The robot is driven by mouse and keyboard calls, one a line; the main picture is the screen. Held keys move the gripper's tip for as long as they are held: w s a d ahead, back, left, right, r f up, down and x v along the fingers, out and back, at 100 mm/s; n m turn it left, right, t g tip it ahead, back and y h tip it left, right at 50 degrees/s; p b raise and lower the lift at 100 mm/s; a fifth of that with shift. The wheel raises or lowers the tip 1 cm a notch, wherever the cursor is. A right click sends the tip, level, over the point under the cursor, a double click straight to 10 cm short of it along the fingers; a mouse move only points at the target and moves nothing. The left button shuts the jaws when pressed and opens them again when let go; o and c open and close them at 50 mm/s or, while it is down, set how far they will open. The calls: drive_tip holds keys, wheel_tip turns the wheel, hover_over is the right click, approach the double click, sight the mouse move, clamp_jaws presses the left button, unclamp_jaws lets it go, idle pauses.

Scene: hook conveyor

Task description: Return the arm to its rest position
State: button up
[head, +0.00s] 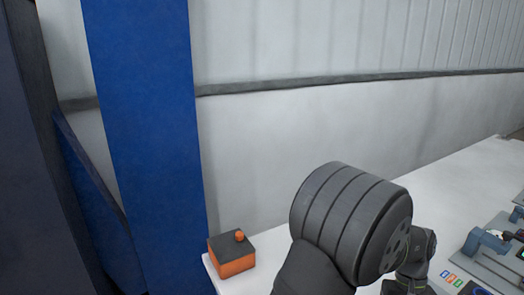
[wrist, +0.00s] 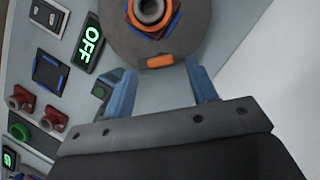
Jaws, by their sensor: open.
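My gripper (wrist: 162,82) shows in the wrist view with its two blue fingers spread apart and nothing held between them. A round grey dial (wrist: 120,42) with an orange mark and a central hub lies just beyond the fingertips; I cannot tell whether they touch it. In the head view my dark grey arm rises at the lower middle and right, over the white table (head: 455,190). The gripper's fingers cannot be made out there.
The wrist view shows a grey panel with a lit green OFF sign (wrist: 90,43), red knobs (wrist: 52,120) and a green button (wrist: 19,131). In the head view, an orange-black button box (head: 232,264) sits near a blue column (head: 150,130). Blue-handled devices (head: 487,241) stand at right.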

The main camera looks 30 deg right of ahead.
drive_tip(key=x, duration=0.3)
drive_tip(key=m, duration=0.2)
drive_tip(key=m+t+y, duration=0.1)
drive_tip(key=m, duration=0.2)
drive_tip(key=shift+s+d+r+t, duration=0.1)
drive_tip(key=shift+s+t, duration=0.05)
drive_tip(key=shift+t, duration=0.15)
drive_tip(key=m+t, duration=0.1)
drive_tip(key=m, duration=0.3)
drive_tip(key=shift+s+t, duration=0.1)
drive_tip(key=shift+t, duration=0.2)
drive_tip(key=m+t, duration=0.1)
drive_tip(key=m, duration=0.3)
drive_tip(key=shift+s+m+t, duration=0.1)
drive_tip(key=shift+m+t, duration=0.2)
drive_tip(key=shift+t, duration=0.1)
drive_tip(key=m+t, duration=0.1)
drive_tip(key=m, duration=0.2)
drive_tip(key=shift+m+h, duration=0.3)
